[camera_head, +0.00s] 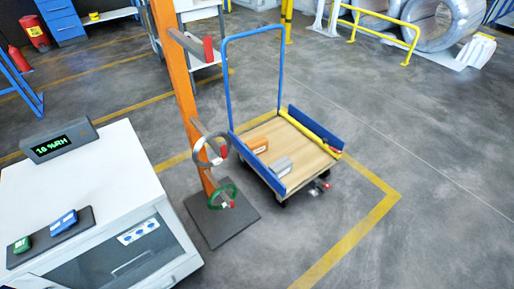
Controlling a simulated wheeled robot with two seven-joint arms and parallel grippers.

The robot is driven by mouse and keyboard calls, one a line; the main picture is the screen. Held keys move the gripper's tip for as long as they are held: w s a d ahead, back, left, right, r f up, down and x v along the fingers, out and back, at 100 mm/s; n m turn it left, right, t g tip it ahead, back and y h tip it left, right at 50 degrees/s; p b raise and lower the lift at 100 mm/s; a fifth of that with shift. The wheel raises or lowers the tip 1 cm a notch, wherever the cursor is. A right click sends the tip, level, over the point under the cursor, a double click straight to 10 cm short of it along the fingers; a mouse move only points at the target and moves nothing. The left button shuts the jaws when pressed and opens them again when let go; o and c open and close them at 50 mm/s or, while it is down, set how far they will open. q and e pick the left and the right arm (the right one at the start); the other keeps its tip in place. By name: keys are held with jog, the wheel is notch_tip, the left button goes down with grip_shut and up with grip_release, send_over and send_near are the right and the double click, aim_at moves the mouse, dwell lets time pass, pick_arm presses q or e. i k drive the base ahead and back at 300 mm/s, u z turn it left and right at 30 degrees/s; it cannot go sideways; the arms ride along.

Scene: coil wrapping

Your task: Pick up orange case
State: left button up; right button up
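The orange case (258,145) lies on the wooden deck of the blue-framed cart (318,153), near the deck's left side. It is small in the picture, and the cart's blue side rail (262,174) passes close in front of it. A grey case (281,166) lies on the same deck, nearer and to the right of the orange case. Neither of my grippers is in view.
An orange post (182,100) with hanging coils (211,150) stands left of the cart on a dark base plate (222,219). A white cabinet (88,190) with a humidity display (59,143) fills the lower left.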

aim_at(259, 146)
jog(key=z, duration=1.65)
jog(key=i, duration=5.25)
jog(key=u, duration=2.95)
jog(key=i, duration=1.9)
